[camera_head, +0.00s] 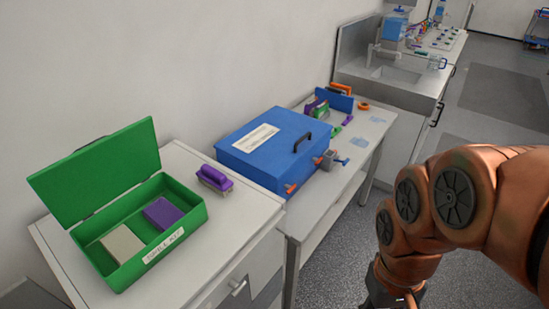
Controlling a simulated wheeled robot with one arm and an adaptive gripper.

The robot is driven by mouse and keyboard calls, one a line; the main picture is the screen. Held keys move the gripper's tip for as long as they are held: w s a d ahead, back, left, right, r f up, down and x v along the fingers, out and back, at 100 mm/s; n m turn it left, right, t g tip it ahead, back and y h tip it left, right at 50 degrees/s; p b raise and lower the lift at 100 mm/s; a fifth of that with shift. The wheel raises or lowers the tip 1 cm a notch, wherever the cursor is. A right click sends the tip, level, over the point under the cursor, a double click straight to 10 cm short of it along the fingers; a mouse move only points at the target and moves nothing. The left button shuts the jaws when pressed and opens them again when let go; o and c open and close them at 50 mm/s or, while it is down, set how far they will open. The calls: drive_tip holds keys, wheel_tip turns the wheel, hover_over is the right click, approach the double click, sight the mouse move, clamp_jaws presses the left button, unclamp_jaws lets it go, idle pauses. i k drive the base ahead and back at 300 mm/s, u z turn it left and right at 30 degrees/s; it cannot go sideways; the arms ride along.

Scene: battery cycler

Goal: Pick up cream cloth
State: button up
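The cream cloth (123,243) looks like a flat, folded, beige rectangle. It lies in the left part of an open green box (178,243) on the near counter, beside a purple folded piece (163,213). My orange arm comes in from the right. Only the top of my gripper (398,299) shows at the bottom edge, over the floor and well to the right of the green box. Its fingers are cut off by the frame, so I cannot see whether it is open or shut.
The green lid (100,172) stands open at the back. A purple-handled brush (213,178) sits right of the box. A closed blue case (262,150) and small tools occupy the lower bench beyond. A sink (395,75) is farther back. The near counter's front is clear.

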sight(121, 244)
drive_tip(key=u, duration=1.3)
drive_tip(key=k, duration=0.4)
drive_tip(key=u, duration=0.4)
drive_tip(key=i, duration=0.5)
drive_tip(key=k, duration=1.3)
drive_tip(key=u, duration=0.5)
drive_tip(key=i, duration=0.55)
drive_tip(key=u, duration=0.5)
drive_tip(key=i, duration=1)
drive_tip(key=z, duration=0.35)
